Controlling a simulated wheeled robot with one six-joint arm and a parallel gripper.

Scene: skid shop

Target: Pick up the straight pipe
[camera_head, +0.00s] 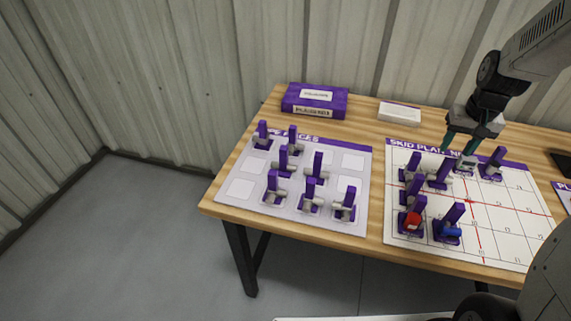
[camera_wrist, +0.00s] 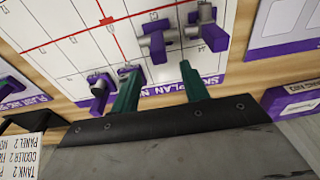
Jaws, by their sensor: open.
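Several grey fittings on purple stands are in view; I cannot tell for sure which is the straight pipe. My gripper (camera_head: 472,139) is open and points down at the back edge of the skid plan mat (camera_head: 500,221), with green fingers. A small grey piece (camera_head: 464,164) is just below it; in the wrist view a grey piece (camera_wrist: 127,71) shows close by the left fingertip, and I cannot tell if they touch. A purple stand with a grey part (camera_head: 491,164) is to its right. No piece shows clearly between the fingers (camera_wrist: 159,76).
More grey pieces (camera_head: 439,174) stand on the skid plan mat, plus a red-fitted one (camera_head: 411,220) and a blue-fitted one (camera_head: 449,229). A pieces mat (camera_head: 234,189) holds several pieces and empty squares. A purple box (camera_head: 315,101) and a white box (camera_head: 399,112) are behind.

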